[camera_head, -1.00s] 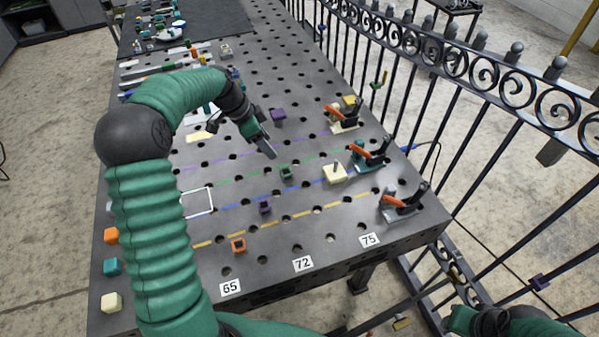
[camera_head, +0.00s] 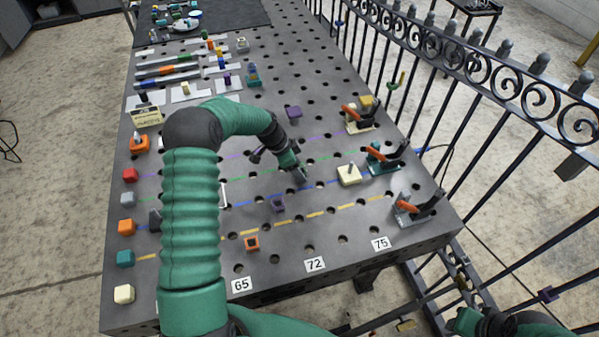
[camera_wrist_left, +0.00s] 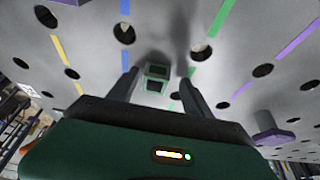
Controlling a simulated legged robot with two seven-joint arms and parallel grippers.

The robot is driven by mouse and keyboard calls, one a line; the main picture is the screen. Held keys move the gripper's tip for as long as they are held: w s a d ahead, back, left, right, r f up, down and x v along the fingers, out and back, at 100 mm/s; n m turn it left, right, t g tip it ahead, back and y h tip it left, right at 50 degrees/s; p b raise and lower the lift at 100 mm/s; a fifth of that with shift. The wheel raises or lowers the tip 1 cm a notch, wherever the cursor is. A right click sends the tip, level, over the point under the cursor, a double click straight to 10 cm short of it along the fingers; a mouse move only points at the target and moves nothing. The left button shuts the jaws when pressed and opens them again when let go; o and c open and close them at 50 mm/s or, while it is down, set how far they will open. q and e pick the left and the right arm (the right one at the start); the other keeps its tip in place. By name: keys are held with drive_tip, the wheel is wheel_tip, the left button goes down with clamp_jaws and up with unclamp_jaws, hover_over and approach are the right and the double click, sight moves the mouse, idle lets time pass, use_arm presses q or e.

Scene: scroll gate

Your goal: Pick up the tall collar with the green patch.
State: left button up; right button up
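The green-patched collar (camera_wrist_left: 155,77) shows in the left wrist view as a small block with green faces, on the table between my left fingers and beyond their tips. Gaps show between it and both fingers. My left gripper (camera_wrist_left: 160,80) is open. In the head view my left gripper (camera_head: 302,176) points down at the table near the green dashed line and hides the collar. My right arm (camera_head: 490,322) shows at the bottom right corner, its fingers not clearly visible.
A cream block with a pin (camera_head: 349,175) and toggle clamps (camera_head: 386,157) stand to the right. A purple piece (camera_head: 293,112) is farther back. An iron fence (camera_head: 480,130) runs along the right.

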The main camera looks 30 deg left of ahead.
use_arm(q)
drive_tip(key=shift+c, duration=1.2)
drive_tip(key=shift+s+d+r, duration=0.1)
drive_tip(key=shift+d+r, duration=0.2)
drive_tip(key=shift+d, duration=0.2)
drive_tip(key=c, duration=0.7)
clamp_jaws()
